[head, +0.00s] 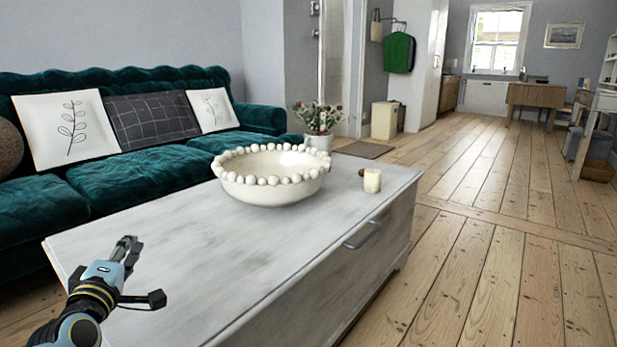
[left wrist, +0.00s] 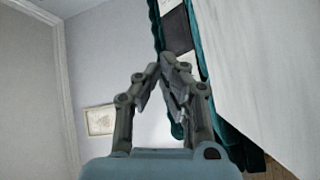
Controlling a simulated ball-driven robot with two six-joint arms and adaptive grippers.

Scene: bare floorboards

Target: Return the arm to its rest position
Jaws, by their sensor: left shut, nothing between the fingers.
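My left gripper (head: 127,248) shows at the lower left of the head view, in front of the near left end of the whitewashed table (head: 215,250). Its fingers point up and away from me. In the left wrist view the two fingertips (left wrist: 163,72) come together with nothing held between them. My right gripper is in neither view.
A beaded cream bowl (head: 270,190) and a candle (head: 371,180) stand on the table's far half. A potted plant (head: 318,130) is behind the bowl. A green sofa (head: 150,165) runs along the left. Bare floorboards (head: 490,240) lie open on the right.

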